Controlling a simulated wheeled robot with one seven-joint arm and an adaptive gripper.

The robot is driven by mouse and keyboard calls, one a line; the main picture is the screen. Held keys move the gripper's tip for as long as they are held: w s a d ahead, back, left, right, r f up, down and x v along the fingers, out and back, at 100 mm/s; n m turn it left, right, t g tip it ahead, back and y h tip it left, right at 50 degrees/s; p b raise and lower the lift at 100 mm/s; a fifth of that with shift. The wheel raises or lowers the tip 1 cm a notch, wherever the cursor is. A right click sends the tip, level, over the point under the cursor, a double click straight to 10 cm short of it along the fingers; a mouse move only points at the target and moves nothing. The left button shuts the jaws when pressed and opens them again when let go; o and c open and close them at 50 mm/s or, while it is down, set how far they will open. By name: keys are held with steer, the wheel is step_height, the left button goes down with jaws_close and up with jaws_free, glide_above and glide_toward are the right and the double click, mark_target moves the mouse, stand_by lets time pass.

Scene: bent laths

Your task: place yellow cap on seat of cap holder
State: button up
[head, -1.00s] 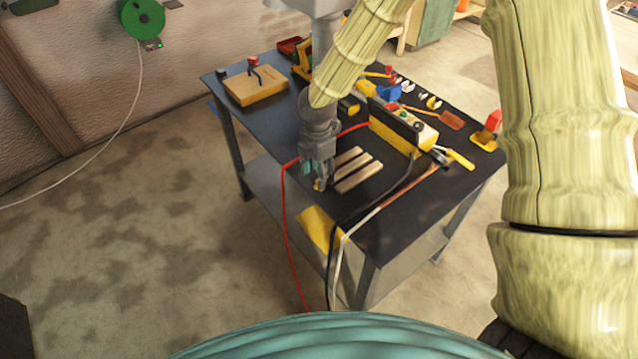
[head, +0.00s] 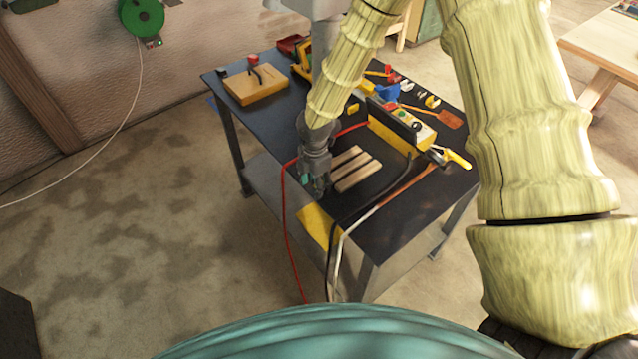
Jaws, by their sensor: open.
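My gripper (head: 318,192) points down near the front left edge of the dark table, just left of the pale laths. It is open; its fingers are small and dark in this view. I cannot make out a yellow cap for sure: the space at the fingertips is too small and dark to tell whether one is there. I cannot single out the cap holder with certainty either. A wooden block (head: 258,88) with a dark post and a red top stands at the back left of the dark table (head: 400,205).
Pale laths (head: 358,170) lie beside my gripper. A yellow and grey device (head: 405,128) stands behind them. A red cable (head: 285,220) and a black hose hang over the front edge.

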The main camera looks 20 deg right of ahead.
steer(key=c, duration=0.9)
steer(key=shift+o, duration=0.2)
